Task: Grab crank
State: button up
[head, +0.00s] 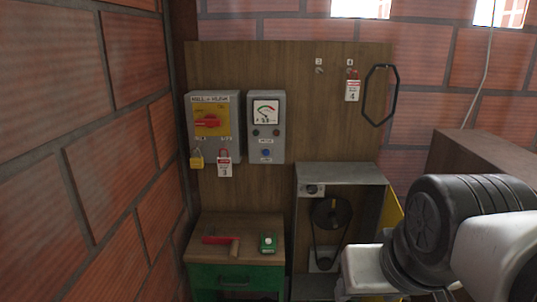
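The likely crank (222,240) is a red bar with a wooden handle. It lies flat on the wooden top of a low green cabinet (236,279), near the left wall in the head view. Nothing touches it except the cabinet top. Black and white links of my arm fill the lower right of the view, well to the right of the cabinet. My gripper's fingers do not show, so its state is hidden.
Above are a switch box (213,128) with padlock and tag, and a meter box (266,128). An open grey housing (340,174) with a pulley (331,213) stands right. A black loop (380,95) hangs on the board.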

aim_at(207, 237)
jog(key=i+u, duration=0.75)
jog(key=i+l+u, duration=0.2)
jog(key=u, duration=0.15)
jog(key=i+l, duration=0.05)
jog(key=i, duration=0.05)
